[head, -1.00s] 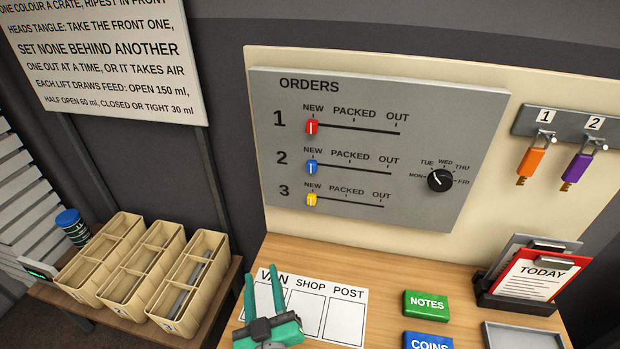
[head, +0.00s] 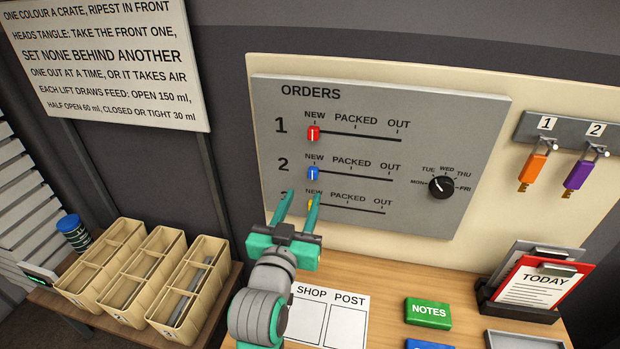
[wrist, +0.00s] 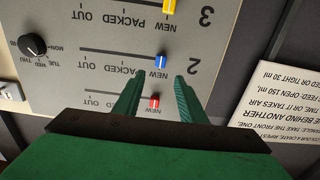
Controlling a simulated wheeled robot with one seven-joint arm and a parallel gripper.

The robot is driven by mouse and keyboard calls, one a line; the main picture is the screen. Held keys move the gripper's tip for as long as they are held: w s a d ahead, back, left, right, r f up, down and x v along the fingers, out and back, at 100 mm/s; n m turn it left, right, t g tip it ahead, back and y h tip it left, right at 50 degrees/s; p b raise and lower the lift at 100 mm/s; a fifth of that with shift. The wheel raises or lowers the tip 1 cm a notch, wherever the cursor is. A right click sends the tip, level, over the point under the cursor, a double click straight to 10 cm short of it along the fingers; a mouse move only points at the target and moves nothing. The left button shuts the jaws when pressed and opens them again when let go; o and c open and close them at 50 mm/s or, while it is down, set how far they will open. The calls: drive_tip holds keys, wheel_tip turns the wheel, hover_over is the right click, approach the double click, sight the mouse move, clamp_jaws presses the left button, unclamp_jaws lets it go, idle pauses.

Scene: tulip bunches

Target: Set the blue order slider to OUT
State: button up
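The blue order slider (head: 313,173) is the knob on row 2 of the grey ORDERS panel (head: 440,120). It stands at NEW, the left end of its slot, with PACKED and OUT to its right. My gripper (head: 301,195) is open and empty in front of the panel. In the head view its fingertips appear just below and left of the blue knob. In the wrist view, which shows the panel upside down, the blue slider (wrist: 160,62) lies just beyond and between the open fingertips (wrist: 160,77). No contact with it is visible.
The red slider (head: 313,133) on row 1 and the yellow slider (head: 311,204), partly hidden by my fingers, both stand at NEW. A black day dial (head: 441,187) sits right of the rows. The slots are clear rightward. A green NOTES box (head: 428,312) lies on the desk.

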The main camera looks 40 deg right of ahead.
sight(312, 173)
drive_tip(key=x, duration=0.8)
drive_tip(key=shift+w+d, duration=0.1)
drive_tip(key=shift+w, duration=0.25)
drive_tip(key=shift+d, duration=0.4)
drive_tip(key=shift+a, duration=0.1)
clamp_jaws()
